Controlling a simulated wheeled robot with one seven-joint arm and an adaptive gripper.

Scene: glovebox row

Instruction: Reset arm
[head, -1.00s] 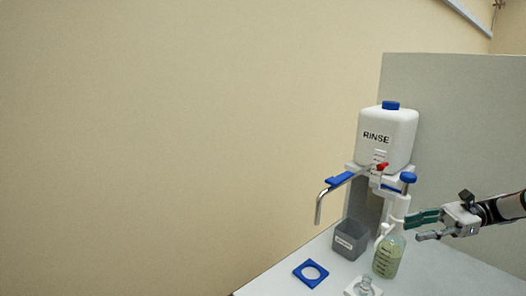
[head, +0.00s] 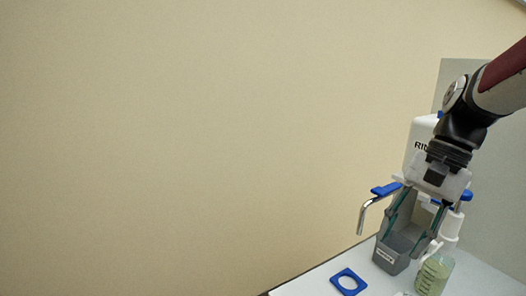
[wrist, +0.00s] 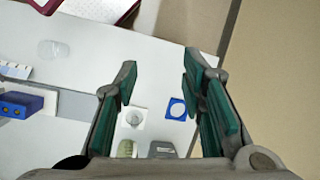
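My gripper (head: 418,215) points downward in the head view, in front of the rinse station, with its green-padded fingers spread apart. In the wrist view my gripper (wrist: 158,72) is open with nothing between the fingertips, high above the white table (wrist: 75,133). The arm hides much of the white rinse tank (head: 421,135) in the head view.
A grey bin (head: 391,254), a pale green bottle (head: 434,273) and a blue square ring (head: 348,282) stand on the table below. A bent metal spout (head: 364,213) sticks out left. In the wrist view, a blue block (wrist: 20,105) lies at left and a dark red-edged tray (wrist: 98,8) at top.

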